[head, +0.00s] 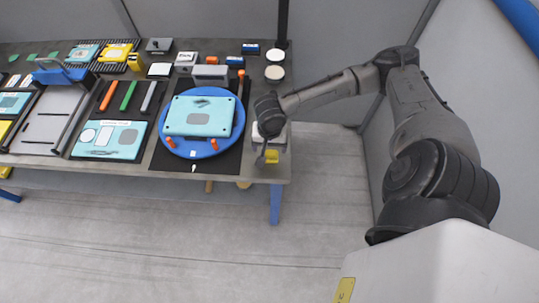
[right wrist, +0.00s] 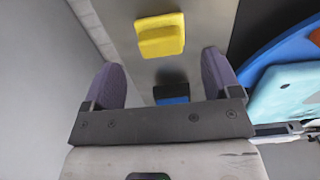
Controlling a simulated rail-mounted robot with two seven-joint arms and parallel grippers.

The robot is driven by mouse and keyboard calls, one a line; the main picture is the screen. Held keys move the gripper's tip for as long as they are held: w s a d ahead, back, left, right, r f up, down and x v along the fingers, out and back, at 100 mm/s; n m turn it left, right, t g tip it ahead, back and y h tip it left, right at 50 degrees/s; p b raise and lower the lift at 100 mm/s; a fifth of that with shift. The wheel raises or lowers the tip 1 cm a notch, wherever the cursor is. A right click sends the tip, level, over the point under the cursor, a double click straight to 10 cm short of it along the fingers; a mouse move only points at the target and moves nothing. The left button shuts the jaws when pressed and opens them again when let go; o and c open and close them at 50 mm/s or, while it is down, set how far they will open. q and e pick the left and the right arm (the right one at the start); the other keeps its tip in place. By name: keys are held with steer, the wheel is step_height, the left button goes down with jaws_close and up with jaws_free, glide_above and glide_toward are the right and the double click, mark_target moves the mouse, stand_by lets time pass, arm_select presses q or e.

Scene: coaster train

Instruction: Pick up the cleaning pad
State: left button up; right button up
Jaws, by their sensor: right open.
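The cleaning pad appears to be the yellow block with a raised grip (right wrist: 161,35) in the right wrist view. It lies on the grey table near its front right corner, and shows in the head view as a small yellow patch (head: 272,157), partly hidden by my gripper. My right gripper (right wrist: 163,78) is open and empty above the table. The pad lies beyond the fingertips in the right wrist view, roughly between their lines, with no contact visible. My left gripper is not in view.
A black and blue block (right wrist: 172,93) lies near the pad, between my fingers in the wrist view. A blue round turntable (head: 178,143) carrying a light-blue panel (head: 199,117) stands to the left. Two round coasters (head: 275,55) lie behind. The table's right edge is close; the floor beyond is clear.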

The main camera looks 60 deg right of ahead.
mark_target(269, 152)
step_height(269, 152, down, 5)
steer(key=shift+d+f+b, duration=0.1)
steer(key=shift+b, duration=0.35)
steer(key=c, duration=1.1)
steer(key=shift+r, duration=0.2)
steer(key=shift+r, duration=0.25)
step_height(269, 152, up, 3)
steer(key=shift+r+p, duration=0.1)
steer(key=shift+p, duration=0.35)
steer(key=s+a+r, duration=0.2)
steer(key=a, duration=0.1)
steer(key=s+a+r+p, duration=0.1)
steer(key=s+a+r, duration=0.1)
steer(key=s+a, duration=0.1)
steer(key=s+a+r, duration=0.2)
steer(key=r, duration=0.1)
steer(key=shift+s+a+p, duration=0.25)
steer(key=shift+a+p, duration=0.05)
steer(key=shift+a, duration=0.1)
